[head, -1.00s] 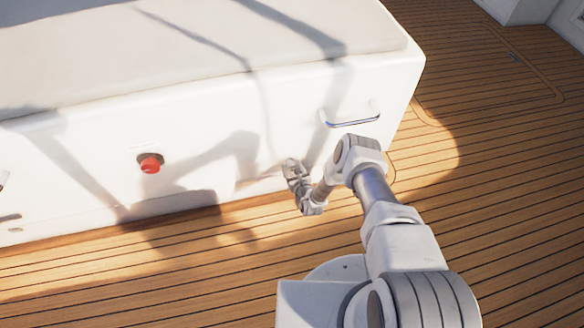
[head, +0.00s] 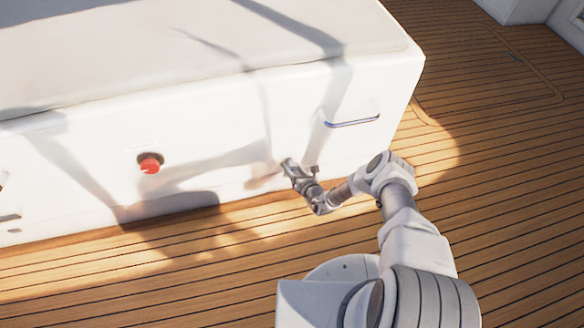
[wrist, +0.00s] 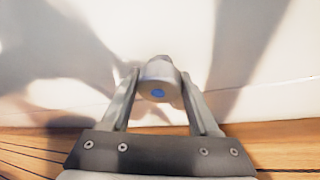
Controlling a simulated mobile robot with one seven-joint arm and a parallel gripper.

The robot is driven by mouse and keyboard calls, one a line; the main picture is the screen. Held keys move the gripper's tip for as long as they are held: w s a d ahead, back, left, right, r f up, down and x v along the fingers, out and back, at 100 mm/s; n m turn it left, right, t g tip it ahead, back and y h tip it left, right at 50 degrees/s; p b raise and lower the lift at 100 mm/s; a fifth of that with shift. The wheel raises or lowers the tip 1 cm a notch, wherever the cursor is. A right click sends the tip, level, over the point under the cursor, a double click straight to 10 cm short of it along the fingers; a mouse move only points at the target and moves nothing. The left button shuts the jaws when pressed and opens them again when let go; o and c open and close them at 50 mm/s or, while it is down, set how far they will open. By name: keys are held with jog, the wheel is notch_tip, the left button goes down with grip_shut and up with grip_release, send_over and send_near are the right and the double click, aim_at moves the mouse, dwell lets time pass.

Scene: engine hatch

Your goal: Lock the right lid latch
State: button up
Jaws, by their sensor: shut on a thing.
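The right lid latch (wrist: 158,84) is a small grey rounded knob with a blue dot on its face, on the white front of the hatch box. My gripper (wrist: 160,78) has one finger on each side of it and is shut on it. In the head view my gripper (head: 288,168) is at the lower right of the box front, and the latch cannot be made out clearly there. The hatch box (head: 225,120) has a padded pale lid (head: 190,40), which looks closed.
A blue-tinted bar handle (head: 352,122) is on the box front, above and right of my gripper. A red knob (head: 150,164) sticks out to the left. Wooden deck (head: 150,270) lies open in front and to the right. Strong shadows cross the box.

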jog(key=shift+a, duration=0.15)
jog(key=o, duration=1.3)
jog(key=shift+o, duration=0.2)
jog(key=shift+d+r, duration=0.1)
jog(key=shift+d, duration=0.1)
